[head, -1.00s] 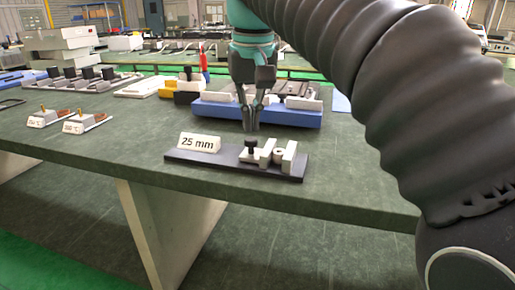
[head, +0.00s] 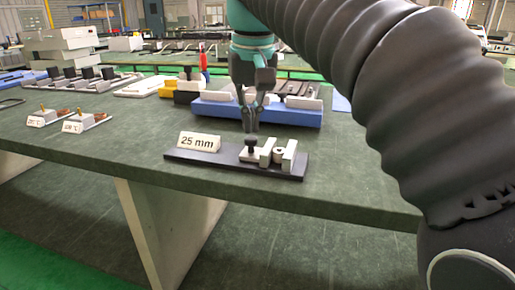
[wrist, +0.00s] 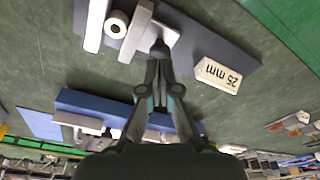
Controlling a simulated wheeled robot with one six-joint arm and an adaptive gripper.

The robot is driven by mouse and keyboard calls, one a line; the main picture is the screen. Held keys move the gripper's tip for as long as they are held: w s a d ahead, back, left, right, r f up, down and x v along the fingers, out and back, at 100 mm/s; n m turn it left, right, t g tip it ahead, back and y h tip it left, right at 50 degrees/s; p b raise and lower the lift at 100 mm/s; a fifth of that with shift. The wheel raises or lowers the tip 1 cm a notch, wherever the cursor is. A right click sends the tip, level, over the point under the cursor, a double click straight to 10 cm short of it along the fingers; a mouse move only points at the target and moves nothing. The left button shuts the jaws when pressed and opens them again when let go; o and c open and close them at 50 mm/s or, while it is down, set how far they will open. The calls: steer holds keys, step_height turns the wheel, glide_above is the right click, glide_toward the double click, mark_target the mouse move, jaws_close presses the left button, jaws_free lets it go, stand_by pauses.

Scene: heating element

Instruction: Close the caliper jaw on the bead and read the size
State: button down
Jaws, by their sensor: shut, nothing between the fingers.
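The caliper's dark base plate (head: 225,165) lies on the green table. A label on it reads "25 mm" (head: 199,142). The pale sliding jaw (head: 265,153) carries a black knob (head: 251,146). The ring-shaped bead (wrist: 116,26) sits between the sliding jaw and the pale fixed jaw (head: 289,156). In the wrist view the bead is very close to both jaws; I cannot tell whether it touches both. My gripper (wrist: 158,54) points down with its fingers shut and empty. Its tips are at the knob and partly hide it in the wrist view; contact is unclear.
Behind the caliper stands a blue tray (head: 215,110) with grey and white blocks. At the left are two small labelled blocks with brass pins (head: 80,122). The table is bare left of the plate, and its front edge runs close before it.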

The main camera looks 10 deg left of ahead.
mark_target(252, 138)
steer(key=shift+d+f+b, duration=0.1)
steer(key=shift+f+b, duration=0.4)
steer(key=shift+f, duration=0.3)
stand_by(1.1)
step_height(252, 138, up, 3)
steer(key=p, duration=0.3)
steer(key=shift+f, duration=0.1)
steer(key=shift+r, duration=2.2)
